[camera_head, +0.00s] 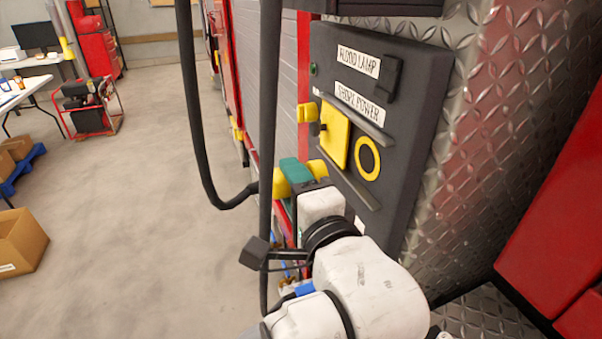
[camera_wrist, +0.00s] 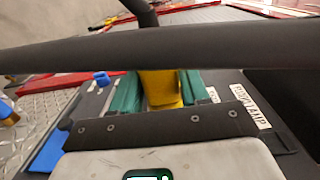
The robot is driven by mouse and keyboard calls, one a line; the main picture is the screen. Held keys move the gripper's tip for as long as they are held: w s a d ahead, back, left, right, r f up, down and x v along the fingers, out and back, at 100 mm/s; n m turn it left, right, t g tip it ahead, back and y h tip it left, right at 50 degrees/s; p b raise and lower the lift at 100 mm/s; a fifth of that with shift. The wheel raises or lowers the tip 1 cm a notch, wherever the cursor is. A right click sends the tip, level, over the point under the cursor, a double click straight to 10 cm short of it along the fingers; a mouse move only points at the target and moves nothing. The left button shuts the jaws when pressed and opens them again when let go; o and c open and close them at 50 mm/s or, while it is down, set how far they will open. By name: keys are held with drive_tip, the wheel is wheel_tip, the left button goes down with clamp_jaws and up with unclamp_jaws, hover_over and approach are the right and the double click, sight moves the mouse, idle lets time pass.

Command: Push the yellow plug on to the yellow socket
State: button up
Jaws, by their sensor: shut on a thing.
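My gripper (camera_head: 297,172), with green fingers, is shut on the yellow plug (camera_head: 281,184). A thick black cable runs from the plug and loops upward. In the wrist view the yellow plug (camera_wrist: 160,87) shows between the two green fingers of my gripper (camera_wrist: 158,94). The yellow socket (camera_head: 367,159) is a yellow ring with a dark centre on the dark panel, below the shore power label. Its yellow square cover (camera_head: 334,136) stands open to its left. The plug is apart from the socket, lower and to its left. The socket cannot be made out in the wrist view.
The dark panel (camera_head: 408,110) has flood lamp and shore power labels and sits on diamond-plate metal. The black cable (camera_head: 268,90) hangs in front of the truck side and crosses the wrist view (camera_wrist: 220,48). Open floor (camera_head: 150,190) lies to the left, with a cardboard box (camera_head: 20,243).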

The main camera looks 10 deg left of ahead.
drive_tip(key=shift+r, duration=0.65)
drive_tip(key=w+d, duration=0.3)
drive_tip(key=d, duration=0.2)
drive_tip(key=shift+w+d, duration=0.15)
drive_tip(key=shift+w, duration=0.1)
drive_tip(key=shift+f, duration=0.1)
drive_tip(key=shift+w+d+p, duration=0.1)
drive_tip(key=shift+d+p, duration=0.15)
drive_tip(key=shift+p, duration=0.4)
idle(1.0)
drive_tip(key=shift+w+d, duration=0.25)
drive_tip(key=shift+d, duration=0.15)
idle(0.9)
drive_tip(key=o, duration=1.1)
drive_tip(key=shift+c, duration=0.2)
